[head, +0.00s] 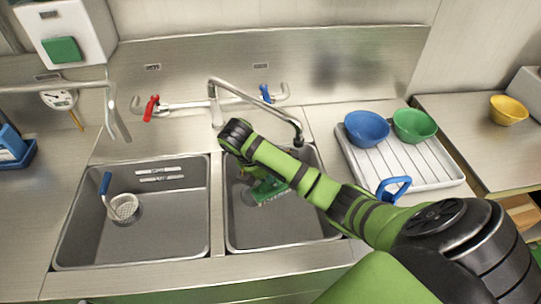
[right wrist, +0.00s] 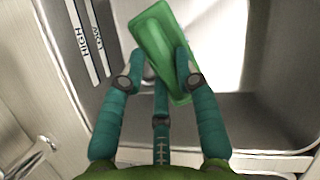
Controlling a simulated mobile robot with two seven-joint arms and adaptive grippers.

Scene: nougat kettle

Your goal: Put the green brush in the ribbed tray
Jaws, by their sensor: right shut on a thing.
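The green brush (head: 270,189) is in the right sink basin (head: 245,232), partly hidden by my right arm in the head view. My right gripper (head: 256,174) reaches down into that basin and is shut on the brush. In the right wrist view the green brush (right wrist: 160,40) sits tilted between the teal fingers of my right gripper (right wrist: 160,68). I cannot tell whether the brush touches the basin floor. The white ribbed tray (head: 425,172) lies on the counter to the right of the sink, holding a blue bowl (head: 366,128) and a green bowl (head: 414,125). My left gripper is not in view.
A faucet (head: 250,98) arches over the right basin close to my arm. The left basin (head: 165,232) holds a strainer (head: 122,206) with a blue handle. A yellow bowl (head: 508,110) stands far right.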

